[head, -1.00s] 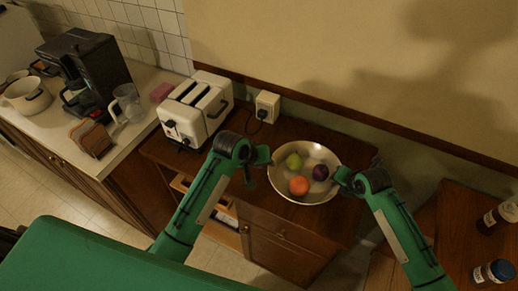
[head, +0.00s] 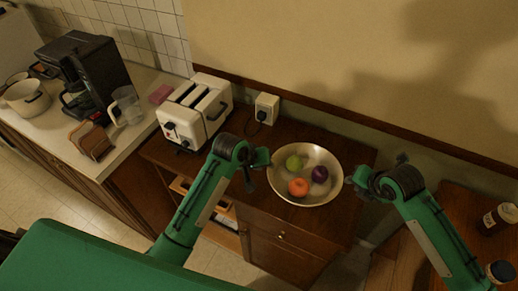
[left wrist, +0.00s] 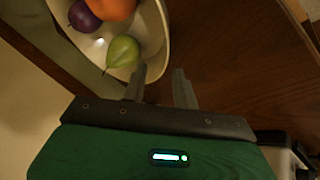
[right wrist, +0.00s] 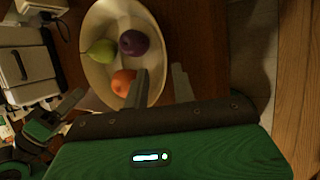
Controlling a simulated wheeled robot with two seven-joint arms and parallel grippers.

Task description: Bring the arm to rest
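My left gripper (head: 262,168) is at the left side of a pale metal bowl (head: 325,158), close to its rim. In the left wrist view its fingers (left wrist: 160,88) are apart with nothing between them. My right gripper (head: 354,180) is just right of the bowl. In the right wrist view its fingers (right wrist: 160,85) are also apart and empty, with one finger overlapping the bowl's edge in the picture. I cannot tell whether either gripper touches the bowl. The bowl holds a green pear (head: 294,162), a purple fruit (head: 319,174) and an orange fruit (head: 298,187).
The bowl stands on a dark wooden cabinet against the wall. A white toaster (head: 195,110) stands left of it, by a wall socket (head: 266,108). A coffee maker (head: 82,75), pitcher (head: 126,106) and pot (head: 26,97) fill the left counter. Jars (head: 497,218) stand at right.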

